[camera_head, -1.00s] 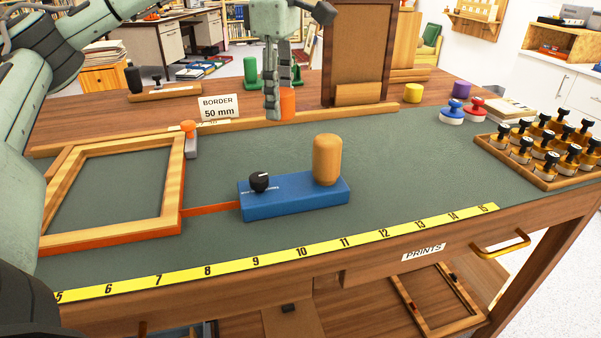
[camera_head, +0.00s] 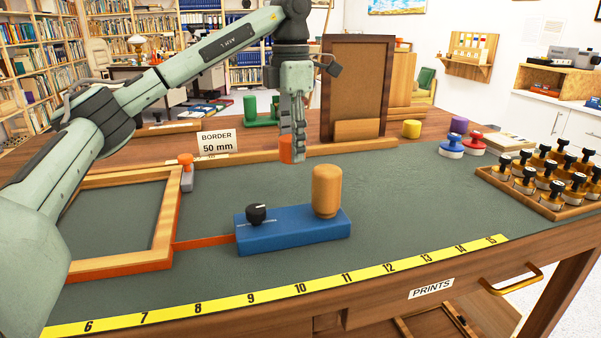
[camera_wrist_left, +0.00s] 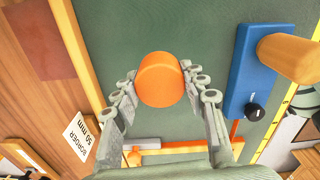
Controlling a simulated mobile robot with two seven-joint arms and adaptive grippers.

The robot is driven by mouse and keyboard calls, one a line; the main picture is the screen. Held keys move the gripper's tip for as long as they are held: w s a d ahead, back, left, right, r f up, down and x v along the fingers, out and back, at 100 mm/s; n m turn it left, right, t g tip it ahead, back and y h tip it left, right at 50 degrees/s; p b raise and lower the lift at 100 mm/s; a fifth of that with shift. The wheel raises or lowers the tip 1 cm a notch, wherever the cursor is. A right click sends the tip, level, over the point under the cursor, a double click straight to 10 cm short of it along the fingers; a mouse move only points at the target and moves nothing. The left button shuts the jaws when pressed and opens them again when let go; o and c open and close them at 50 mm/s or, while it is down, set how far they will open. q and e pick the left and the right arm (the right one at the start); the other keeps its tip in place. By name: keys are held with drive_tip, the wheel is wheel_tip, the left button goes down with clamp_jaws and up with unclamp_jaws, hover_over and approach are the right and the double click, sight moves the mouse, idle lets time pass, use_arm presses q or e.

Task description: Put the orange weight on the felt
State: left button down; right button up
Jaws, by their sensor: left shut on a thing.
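The orange weight (camera_head: 286,149) is a short orange cylinder, held between the fingers of my left gripper (camera_head: 293,156). In the left wrist view, the weight (camera_wrist_left: 160,80) sits between the two fingers of the left gripper (camera_wrist_left: 160,90), with the felt (camera_wrist_left: 150,30) behind it. The grey-green felt (camera_head: 400,200) covers the bench top. In the head view the weight is near the felt's back edge, by the wooden rail. I cannot tell whether its underside touches the felt. My right gripper is not in view.
A blue block (camera_head: 292,230) with a black knob and a wooden cylinder (camera_head: 327,190) stands in front. A wooden frame (camera_head: 120,265) lies at left, with an orange-topped clamp (camera_head: 186,170) near it. A tray of stamps (camera_head: 530,204) is at right. The felt right of centre is clear.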

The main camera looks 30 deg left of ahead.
use_arm(q)
drive_tip(key=shift+w+d+f, duration=0.2)
drive_tip(key=shift+w+f, duration=0.1)
drive_tip(key=shift+w, duration=0.15)
drive_tip(key=shift+w+d+f, duration=0.2)
drive_tip(key=shift+w+f, duration=0.05)
drive_tip(key=shift+w, duration=0.2)
drive_tip(key=shift+f, duration=1.9)
drive_tip(key=shift+f, duration=0.1)
drive_tip(key=c, duration=0.9)
unclamp_jaws()
drive_tip(key=shift+f, duration=0.1)
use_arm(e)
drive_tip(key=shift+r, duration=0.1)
use_arm(q)
drive_tip(key=shift+o, duration=0.2)
drive_tip(key=shift+r, duration=0.6)
wheel_tip(320, 180, up, 5)
drive_tip(key=shift+r, duration=0.15)
wheel_tip(320, 180, up, 5)
drive_tip(key=p, duration=0.3)
hover_over(300, 181)
drive_tip(key=shift+d+r, duration=0.1)
drive_tip(key=shift+r, duration=0.3)
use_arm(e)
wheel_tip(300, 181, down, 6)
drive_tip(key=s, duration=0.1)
